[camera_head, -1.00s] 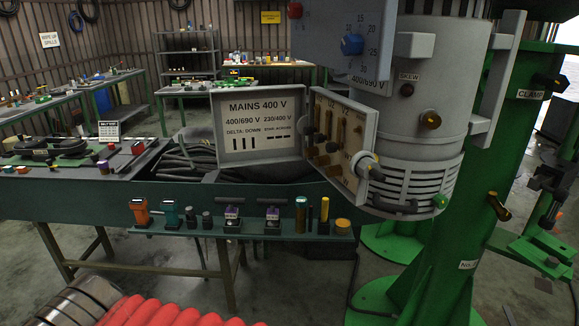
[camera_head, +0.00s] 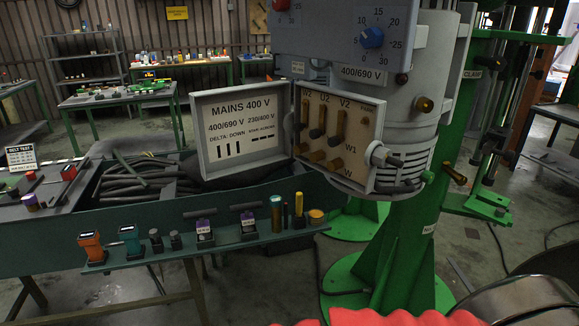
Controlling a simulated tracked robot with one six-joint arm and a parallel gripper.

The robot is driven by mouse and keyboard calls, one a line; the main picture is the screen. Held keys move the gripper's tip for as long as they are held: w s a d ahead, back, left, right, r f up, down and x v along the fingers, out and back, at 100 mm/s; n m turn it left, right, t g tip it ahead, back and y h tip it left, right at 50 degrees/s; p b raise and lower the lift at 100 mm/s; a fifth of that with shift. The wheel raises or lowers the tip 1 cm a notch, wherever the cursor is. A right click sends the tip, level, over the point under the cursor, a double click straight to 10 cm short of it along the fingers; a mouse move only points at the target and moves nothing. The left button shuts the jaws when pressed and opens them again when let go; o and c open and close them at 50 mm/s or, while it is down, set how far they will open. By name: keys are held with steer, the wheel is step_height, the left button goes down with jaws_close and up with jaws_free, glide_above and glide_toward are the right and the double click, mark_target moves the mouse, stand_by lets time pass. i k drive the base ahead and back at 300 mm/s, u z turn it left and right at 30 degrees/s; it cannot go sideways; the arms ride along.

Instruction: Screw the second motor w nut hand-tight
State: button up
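The open terminal box (camera_head: 375,180) is on the side of the grey motor housing (camera_head: 435,70). Its tan panel carries labels W2, U2, V2, W1 and W. Brass-coloured upright pieces (camera_head: 339,124) stand in the upper row, with dark pieces at some lower ends. Several shorter brass posts (camera_head: 335,164) sit in the lower row. I cannot tell which nut is the second motor w nut, or how tight any nut is. A grey cylindrical fitting (camera_head: 379,154) sticks out at the box's right edge.
The open lid (camera_head: 240,165) reads MAINS 400 V. The green stand (camera_head: 405,250) rises at right. A trough of dark cables (camera_head: 140,183) lies behind.

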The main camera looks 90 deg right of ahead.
mark_target(334, 165)
steer(key=z, duration=0.05)
steer(key=i, duration=0.85)
steer(key=z, duration=2.15)
